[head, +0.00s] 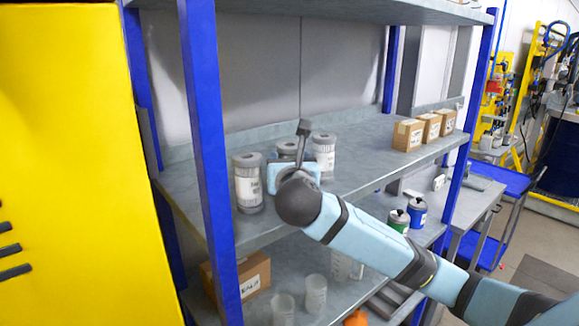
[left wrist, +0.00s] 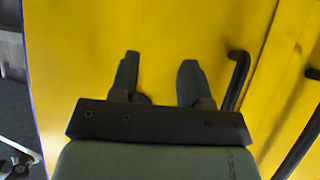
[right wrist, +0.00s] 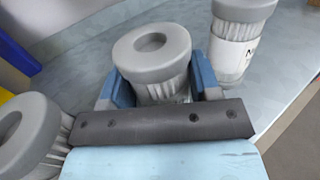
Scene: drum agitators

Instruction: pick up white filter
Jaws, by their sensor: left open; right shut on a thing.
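Three white filters with grey caps stand on the middle shelf. One filter (head: 248,184) is at the left, one (head: 324,155) at the right, and one (head: 287,149) between them, partly hidden by my right arm. My right gripper (right wrist: 162,84) is shut on the middle filter, which shows upright between its fingers in the right wrist view (right wrist: 154,52). The other two filters flank it there, the one at lower left (right wrist: 25,130) close to the gripper. My left gripper (left wrist: 158,75) is open and empty in front of a yellow surface.
A yellow cabinet (head: 70,160) with dark handles fills the left. A blue shelf post (head: 206,150) stands left of the filters. Several cardboard boxes (head: 407,135) sit farther right on the shelf (head: 365,170). Clear cups (head: 315,293) and a box (head: 250,274) are on the shelf below.

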